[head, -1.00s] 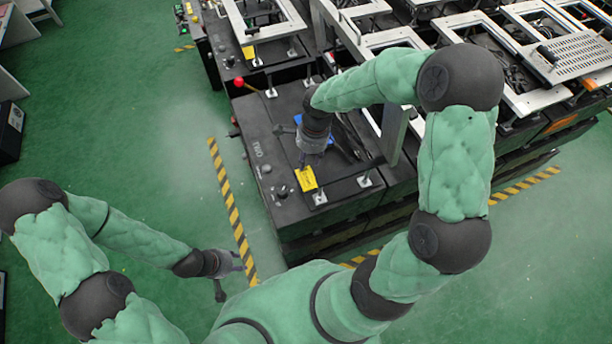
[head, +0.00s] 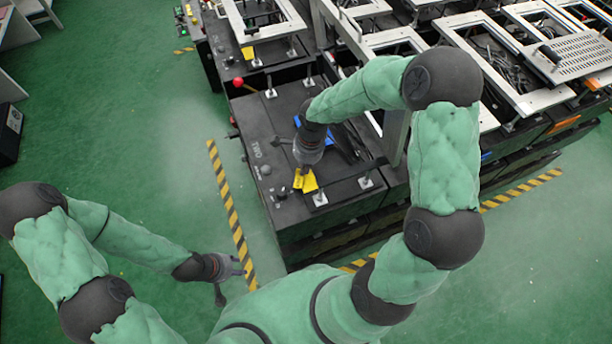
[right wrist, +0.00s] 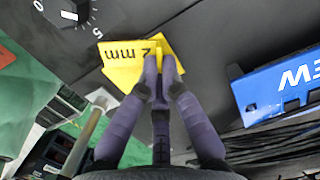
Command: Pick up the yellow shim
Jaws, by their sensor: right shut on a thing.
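The yellow shim (head: 308,182) is on the dark top of the near machine in the head view. In the right wrist view the shim (right wrist: 122,64) shows black "2 mm" lettering and a raised yellow part between my fingertips. My right gripper (right wrist: 158,62) is shut on that raised part; the fingertips hide some of it. In the head view my right gripper (head: 304,166) reaches down over the shim. Whether the shim is clear of the surface cannot be told. My left gripper (head: 238,267) is away at lower left, above the green floor, too small to tell its opening.
A blue labelled part (right wrist: 285,88) lies right of the shim. A dial (right wrist: 68,14) is at upper left in the wrist view. A red knob (head: 238,82) and metal frames (head: 395,42) stand farther back. The green floor (head: 150,130) to the left is clear.

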